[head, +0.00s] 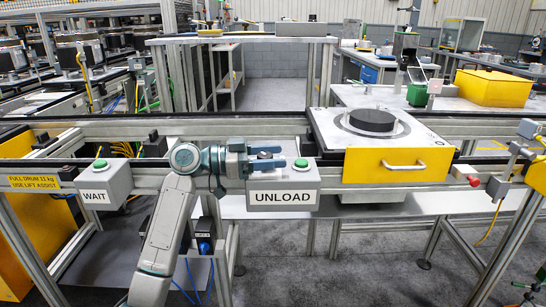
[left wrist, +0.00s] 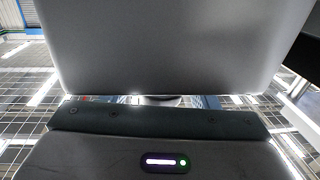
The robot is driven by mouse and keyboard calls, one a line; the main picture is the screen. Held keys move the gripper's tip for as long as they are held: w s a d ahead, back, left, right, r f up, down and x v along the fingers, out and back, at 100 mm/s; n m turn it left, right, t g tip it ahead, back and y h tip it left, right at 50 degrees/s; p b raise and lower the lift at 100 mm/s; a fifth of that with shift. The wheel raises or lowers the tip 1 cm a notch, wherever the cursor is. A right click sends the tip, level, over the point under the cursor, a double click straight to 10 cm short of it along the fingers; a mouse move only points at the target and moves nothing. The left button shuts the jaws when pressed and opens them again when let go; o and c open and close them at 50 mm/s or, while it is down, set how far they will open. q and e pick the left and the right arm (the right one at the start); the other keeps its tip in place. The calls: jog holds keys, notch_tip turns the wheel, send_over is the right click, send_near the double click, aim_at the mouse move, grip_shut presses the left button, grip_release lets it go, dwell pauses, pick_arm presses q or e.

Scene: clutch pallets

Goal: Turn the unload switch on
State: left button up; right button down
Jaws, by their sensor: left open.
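The unload switch is a grey box (head: 305,180) on the front rail with a white UNLOAD label (head: 283,197) and a green button (head: 301,163) on top. My left gripper (head: 285,155) comes in from the left, above the box's left part. Its blue-grey fingers point right and are open, with a gap between them. The fingertips are close to the green button; I cannot tell if they touch it. In the left wrist view a large plain grey surface (left wrist: 170,45) fills the upper part; I cannot tell what it is. My right gripper is not in view.
A similar grey box labelled WAIT (head: 117,180) with a green button stands to the left. A yellow-fronted drawer unit (head: 365,166) with a black disc (head: 373,120) sits to the right of the unload box. A red knob (head: 474,181) is on the rail further right.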

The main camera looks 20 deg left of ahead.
pick_arm(q)
jog(key=b+v, duration=0.1)
jog(key=v, duration=0.9)
jog(key=shift+a, duration=0.2)
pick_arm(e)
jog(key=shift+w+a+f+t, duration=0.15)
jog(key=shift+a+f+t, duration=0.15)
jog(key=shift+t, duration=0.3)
pick_arm(q)
jog(key=shift+s, duration=0.1)
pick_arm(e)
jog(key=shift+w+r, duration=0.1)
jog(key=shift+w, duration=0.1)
